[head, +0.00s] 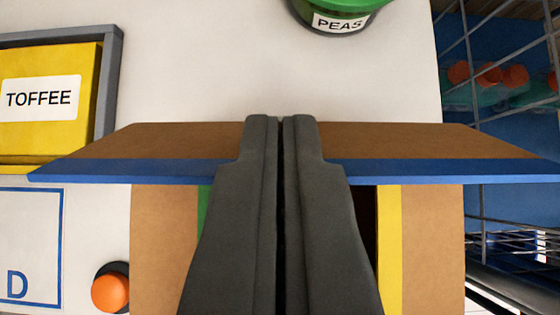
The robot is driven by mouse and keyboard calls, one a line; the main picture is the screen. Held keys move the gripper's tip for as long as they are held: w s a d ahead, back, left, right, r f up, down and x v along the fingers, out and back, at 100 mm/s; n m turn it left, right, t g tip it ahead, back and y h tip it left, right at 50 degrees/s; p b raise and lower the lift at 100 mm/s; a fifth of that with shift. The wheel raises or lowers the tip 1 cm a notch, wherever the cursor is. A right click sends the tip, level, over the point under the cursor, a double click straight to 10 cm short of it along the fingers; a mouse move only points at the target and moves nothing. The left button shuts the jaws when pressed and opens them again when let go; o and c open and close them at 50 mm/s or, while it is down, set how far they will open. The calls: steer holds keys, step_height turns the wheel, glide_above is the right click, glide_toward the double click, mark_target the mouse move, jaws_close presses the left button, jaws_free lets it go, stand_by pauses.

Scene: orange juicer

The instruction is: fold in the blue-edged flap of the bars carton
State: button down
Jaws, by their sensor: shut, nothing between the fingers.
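The carton's brown flap with the blue edge (130,147) spans the view, narrower at its far side and wider at the blue edge, which looks raised and closer to me. Below it, the carton (165,250) has a brown left panel with a green edge (204,205) and a right panel with a yellow edge (389,250), both lying inward. A dark gap shows beside the yellow edge. My gripper (282,122) is shut and empty, its fingertips in front of the middle of the blue-edged flap. I cannot tell whether they touch it. The fingers hide the carton's middle.
A jar labelled PEAS (340,22) with a green lid stands beyond the carton. A yellow TOFFEE box (50,125) sits in a grey-rimmed tray (108,85) at left. An orange-topped item (110,293) is near the carton's left side. A wire rack (500,62) is at right.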

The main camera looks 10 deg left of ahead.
steer(key=shift+s+d+f, duration=0.2)
steer(key=shift+s+f, duration=1.05)
steer(key=shift+f, duration=0.05)
steer(key=shift+s+d+f, duration=0.2)
steer(key=shift+s+f, duration=1.05)
steer(key=shift+w+f, duration=0.1)
steer(key=shift+w, duration=0.05)
steer(key=shift+w+a, duration=0.1)
steer(key=shift+w, duration=0.5)
steer(key=v, duration=1.7)
steer(key=s+a+f+t, duration=0.2)
steer(key=s+t, duration=0.1)
steer(key=s, duration=0.2)
steer(key=s+a+f+m+t+h, duration=0.1)
steer(key=s+a+f+t, duration=0.1)
steer(key=s, duration=0.3)
steer(key=s+a+f+t, duration=0.2)
steer(key=s+a+t, duration=0.1)
steer(key=s, duration=0.2)
steer(key=shift+f+m+t, duration=0.2)
steer(key=shift+m+t, duration=0.2)
